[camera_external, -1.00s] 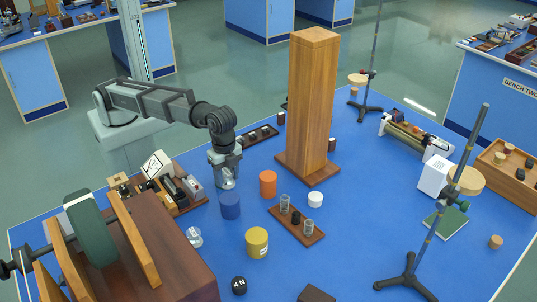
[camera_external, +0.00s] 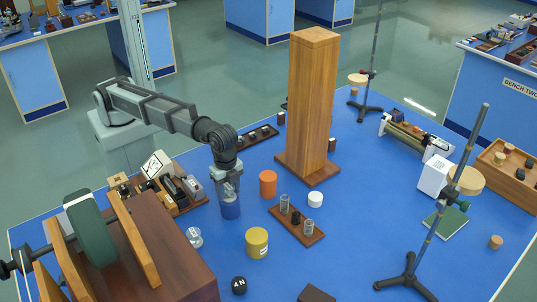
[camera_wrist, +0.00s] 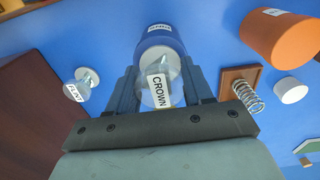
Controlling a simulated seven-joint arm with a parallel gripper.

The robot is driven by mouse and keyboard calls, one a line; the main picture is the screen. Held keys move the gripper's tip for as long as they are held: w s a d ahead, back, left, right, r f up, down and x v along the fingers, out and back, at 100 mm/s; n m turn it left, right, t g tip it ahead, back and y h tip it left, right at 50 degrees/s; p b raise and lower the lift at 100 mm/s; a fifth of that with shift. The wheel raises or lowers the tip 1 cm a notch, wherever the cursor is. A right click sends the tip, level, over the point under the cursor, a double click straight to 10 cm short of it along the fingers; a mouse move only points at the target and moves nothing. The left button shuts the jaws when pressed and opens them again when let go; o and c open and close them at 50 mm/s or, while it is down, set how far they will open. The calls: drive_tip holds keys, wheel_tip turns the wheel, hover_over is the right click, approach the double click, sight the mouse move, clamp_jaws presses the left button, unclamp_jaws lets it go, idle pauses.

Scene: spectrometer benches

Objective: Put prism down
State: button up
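A clear glass prism labelled CROWN (camera_wrist: 157,92) sits between the two fingers of my gripper (camera_wrist: 160,84), which is shut on it. In the external view my gripper (camera_external: 228,188) points down at the top of a blue cylinder (camera_external: 230,210). The blue cylinder (camera_wrist: 160,38) also shows just beyond the prism in the wrist view, with a white label. The prism is at or just above the cylinder's top; I cannot tell whether they touch. A second clear glass piece labelled FLINT (camera_wrist: 78,86) stands apart on the blue bench, also in the external view (camera_external: 194,237).
An orange cylinder (camera_external: 268,184), a yellow cylinder (camera_external: 257,243) and a wooden rack with springs (camera_external: 297,226) stand nearby. A tall wooden tower (camera_external: 313,105) rises behind them. A dark wooden box (camera_external: 165,250) is at front left.

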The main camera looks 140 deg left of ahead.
sight(228, 186)
drive_tip(key=o, duration=0.4)
wheel_tip(228, 186, up, 12)
drive_tip(key=shift+r, duration=0.2)
idle(0.5)
